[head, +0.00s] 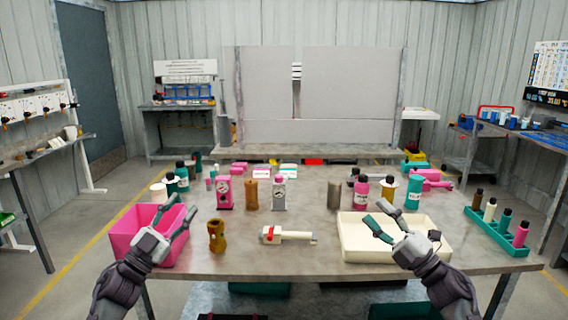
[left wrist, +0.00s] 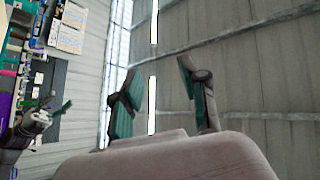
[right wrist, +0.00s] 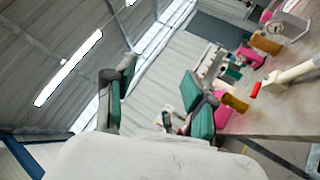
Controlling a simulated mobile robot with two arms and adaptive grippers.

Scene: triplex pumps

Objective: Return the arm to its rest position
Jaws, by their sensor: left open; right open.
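My left gripper (head: 176,222) is open and empty in the head view, raised in front of the pink bin at the table's left. Its two fingers also stand apart in the left wrist view (left wrist: 160,95), with only wall and roof behind them. My right gripper (head: 392,224) is open and empty in front of the cream tray at the table's right. In the right wrist view (right wrist: 160,105) its fingers are spread with nothing between them. Both arms come in from the bottom edge of the head view.
The grey table (head: 300,218) holds a pink bin (head: 122,228), a cream tray (head: 350,240), a white tool with a red part (head: 288,236), a brown cylinder (head: 216,236) and a teal rack (head: 486,236). Several bottles and pump parts stand behind. Bare tabletop lies around the white tool.

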